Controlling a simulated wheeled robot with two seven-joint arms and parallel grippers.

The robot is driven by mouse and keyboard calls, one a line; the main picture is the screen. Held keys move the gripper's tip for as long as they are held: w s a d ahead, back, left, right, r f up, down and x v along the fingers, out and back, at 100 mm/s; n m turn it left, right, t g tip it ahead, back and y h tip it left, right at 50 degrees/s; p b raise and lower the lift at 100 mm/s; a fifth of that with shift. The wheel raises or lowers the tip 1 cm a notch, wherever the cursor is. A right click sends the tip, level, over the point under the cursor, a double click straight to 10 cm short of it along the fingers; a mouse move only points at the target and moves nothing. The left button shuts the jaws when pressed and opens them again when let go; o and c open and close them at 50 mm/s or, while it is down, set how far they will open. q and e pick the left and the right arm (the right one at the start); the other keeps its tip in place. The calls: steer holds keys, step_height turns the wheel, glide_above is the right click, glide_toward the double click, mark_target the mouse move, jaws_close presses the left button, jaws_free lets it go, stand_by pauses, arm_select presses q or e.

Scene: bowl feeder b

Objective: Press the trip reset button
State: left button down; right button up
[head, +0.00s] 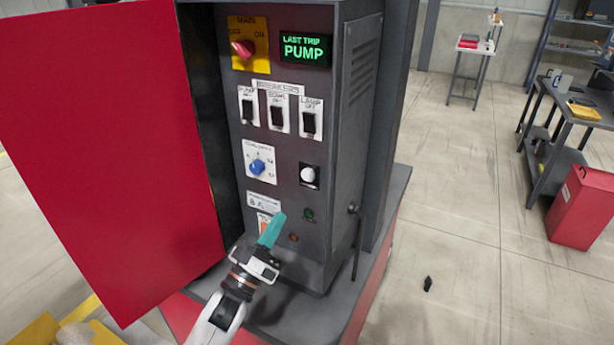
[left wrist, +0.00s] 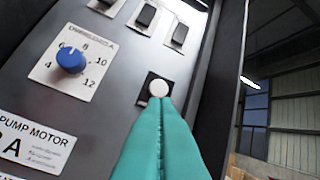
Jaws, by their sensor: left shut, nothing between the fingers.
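The white round button (head: 308,175) sits on a black square plate on the grey panel, right of the blue dial. No readable label shows beside it, so I cannot confirm from lettering that it is the trip reset. My left gripper (head: 279,218) has teal fingers, shut and empty, pointing up at the panel below and left of the button. In the left wrist view the white button (left wrist: 158,88) shows just beyond the closed fingertips (left wrist: 161,103). They look apart in the head view. My right gripper is not in view.
A green-lit display (head: 304,49) reads "LAST TRIP PUMP". The panel also has a red main switch (head: 243,48), several black breakers (head: 278,117), a blue dial (head: 257,167) and small lamps (head: 309,214). The open red door (head: 110,150) stands left.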

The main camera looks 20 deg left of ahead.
mark_target(307, 176)
arm_select(q)
steer(key=r+m+h, duration=0.1)
steer(key=h, duration=0.1)
steer(key=s+r+m+h, duration=0.1)
steer(key=r+h, duration=0.1)
steer(key=r+m+h, duration=0.1)
steer(key=shift+s+d+r+t+h, duration=0.3)
steer(key=shift+d+t+h, duration=0.05)
steer(key=shift+t+h, duration=0.05)
steer(key=w+b, duration=0.3)
steer(key=w, duration=0.5)
steer(key=shift+w+d, duration=0.35)
steer(key=shift+w, duration=0.05)
steer(key=shift+w, duration=0.1)
stand_by(1.5)
steer(key=shift+w+b, duration=0.35)
